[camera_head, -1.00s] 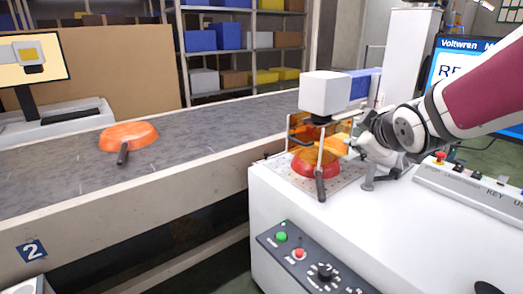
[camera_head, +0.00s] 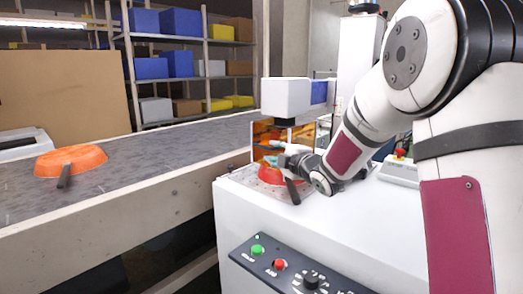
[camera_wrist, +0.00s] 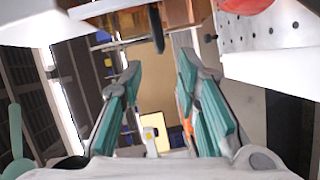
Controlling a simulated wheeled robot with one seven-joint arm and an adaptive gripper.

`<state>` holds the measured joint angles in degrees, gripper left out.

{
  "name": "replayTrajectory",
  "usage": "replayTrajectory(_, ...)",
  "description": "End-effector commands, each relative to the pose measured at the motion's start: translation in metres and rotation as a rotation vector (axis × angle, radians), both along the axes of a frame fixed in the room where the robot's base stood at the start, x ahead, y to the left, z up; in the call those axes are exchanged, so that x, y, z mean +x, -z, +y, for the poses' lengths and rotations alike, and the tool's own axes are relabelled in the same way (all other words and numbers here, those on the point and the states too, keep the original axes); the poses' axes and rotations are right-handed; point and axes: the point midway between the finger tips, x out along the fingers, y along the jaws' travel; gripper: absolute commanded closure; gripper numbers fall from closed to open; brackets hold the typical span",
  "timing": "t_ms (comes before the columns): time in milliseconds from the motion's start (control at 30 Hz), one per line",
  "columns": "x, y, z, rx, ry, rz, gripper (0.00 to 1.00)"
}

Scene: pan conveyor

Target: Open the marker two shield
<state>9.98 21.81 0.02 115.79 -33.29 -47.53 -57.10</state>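The marker's shield (camera_head: 265,131) is an amber see-through panel set in a frame under the marking head (camera_head: 286,96). In the wrist view an amber panel (camera_wrist: 125,18), likely the shield, spans the top, with a dark bar in front of it. A red pan (camera_head: 270,174) sits below the shield on the perforated plate, its dark handle pointing forward. My gripper (camera_head: 266,154) is in front of the shield, over the pan. Its teal fingers are spread with nothing between them in the wrist view (camera_wrist: 160,66). Contact with the shield cannot be told; my gripper hides part of it.
An orange pan (camera_head: 72,160) lies on the grey conveyor (camera_head: 140,162) at the left. A button panel (camera_head: 300,272) is on the white cabinet's front. Shelves with bins stand at the back.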

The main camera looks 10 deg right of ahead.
Motion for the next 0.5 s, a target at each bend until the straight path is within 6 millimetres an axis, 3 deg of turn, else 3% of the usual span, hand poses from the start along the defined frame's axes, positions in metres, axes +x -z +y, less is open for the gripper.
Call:
replayTrajectory(300, 0.058, 0.007, 0.015, 0.000, -0.001, 0.000, 0.70)
replayTrajectory(500, 0.079, 0.007, 0.020, 0.001, 0.000, -0.001, 0.70)
